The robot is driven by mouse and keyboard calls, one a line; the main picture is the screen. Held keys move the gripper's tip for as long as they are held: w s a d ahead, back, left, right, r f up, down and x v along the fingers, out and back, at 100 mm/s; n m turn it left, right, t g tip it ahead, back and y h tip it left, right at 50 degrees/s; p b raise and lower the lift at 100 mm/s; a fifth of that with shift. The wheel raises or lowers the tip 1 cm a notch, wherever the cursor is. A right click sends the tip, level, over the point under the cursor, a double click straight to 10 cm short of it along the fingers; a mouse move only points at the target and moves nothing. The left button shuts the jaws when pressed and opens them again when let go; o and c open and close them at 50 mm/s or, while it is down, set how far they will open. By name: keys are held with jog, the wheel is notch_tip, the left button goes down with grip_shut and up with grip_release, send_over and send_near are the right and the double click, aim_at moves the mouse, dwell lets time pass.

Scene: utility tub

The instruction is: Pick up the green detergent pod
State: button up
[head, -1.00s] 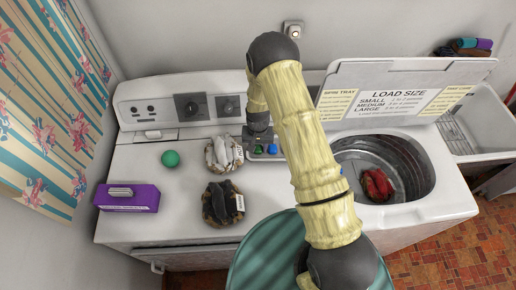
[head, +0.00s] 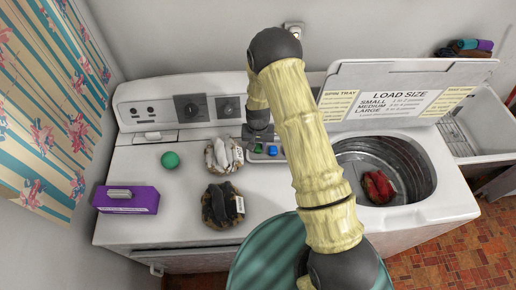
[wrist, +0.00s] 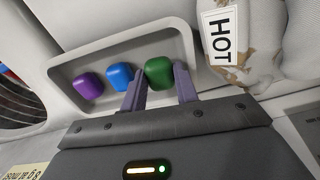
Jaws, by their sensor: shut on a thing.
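The green detergent pod (wrist: 158,72) sits between my gripper's two fingers in the wrist view, at the right end of a shallow grey tray (wrist: 181,31). My gripper (wrist: 160,88) is shut on it. I cannot tell whether the pod still touches the tray floor. A blue pod (wrist: 119,76) lies just left of one finger, and a purple pod (wrist: 89,86) lies farther left. In the head view, my gripper (head: 258,141) points down over the tray, with the green pod (head: 258,150) below it and the blue pod (head: 272,151) beside it. My arm hides the purple pod there.
A bundle labelled HOT (wrist: 222,35) stands close right of the tray. On the washer top are a dark bundle (head: 222,203), a green ball (head: 170,160) and a purple box (head: 127,199). The open tub (head: 405,165) holds a red item (head: 377,187).

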notch_tip(320, 180, up, 8)
jog(key=b, duration=0.3)
jog(key=shift+r, duration=0.2)
dwell(0.5)
